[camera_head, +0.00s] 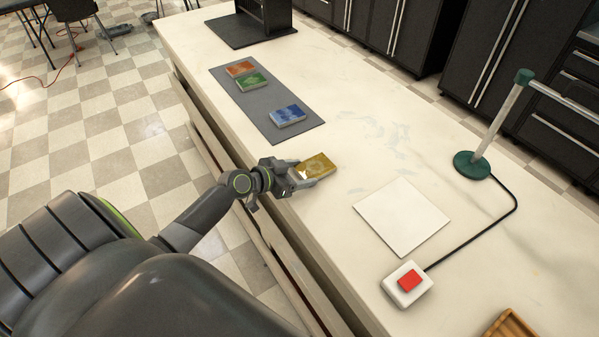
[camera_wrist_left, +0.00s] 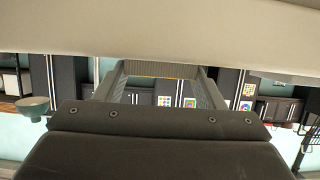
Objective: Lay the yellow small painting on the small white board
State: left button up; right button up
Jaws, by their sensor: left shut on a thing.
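The yellow small painting (camera_head: 318,165) is a flat yellow block in the head view. My left gripper (camera_head: 306,172) is shut on its near left side, over the counter's left part. How high it is above the counter is hard to tell. In the left wrist view the gripper (camera_wrist_left: 160,85) shows its two fingers, with only a thin yellow edge (camera_wrist_left: 155,77) between them. The small white board (camera_head: 402,216) lies flat and bare on the counter, to the right of and nearer than the painting. My right gripper is not in view.
A grey mat (camera_head: 296,136) holds orange (camera_head: 240,69), green (camera_head: 252,82) and blue (camera_head: 287,116) blocks. A red button on a white box (camera_head: 407,284) is cabled to a green-based post (camera_head: 472,165) right of the board. A wooden tray (camera_head: 511,325) sits at the bottom right.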

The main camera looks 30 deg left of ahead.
pick_arm(q)
jog(key=shift+f, duration=0.1)
jog(key=o, duration=1)
jog(key=shift+r, duration=0.3)
jog(key=shift+b+v, duration=1.45)
jog(key=shift+v, duration=4.5)
jog(key=shift+s+f, duration=0.1)
jog(key=shift+f, duration=0.1)
